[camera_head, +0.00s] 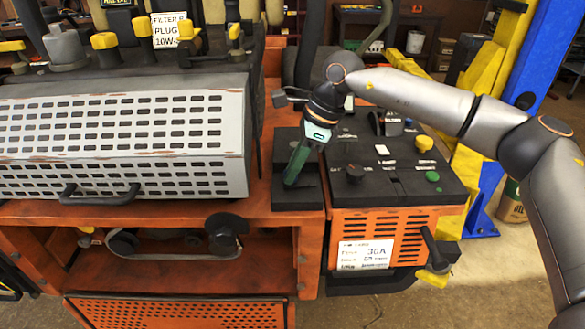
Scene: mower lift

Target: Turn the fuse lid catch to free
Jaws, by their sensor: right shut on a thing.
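My right gripper (294,175) comes in from the right and points down at a dark block (308,197) left of the black panel. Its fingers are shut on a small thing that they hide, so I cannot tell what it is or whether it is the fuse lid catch. A black lever with a yellow end (436,260) sits at the box's right side. My left gripper is not in view.
The black panel (398,187) carries a yellow knob (423,144), a green button (432,176) and a black knob (354,173). A perforated grey cover (110,130) fills the left. A blue and yellow lift post stands at the right. Bare floor shows at the lower right.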

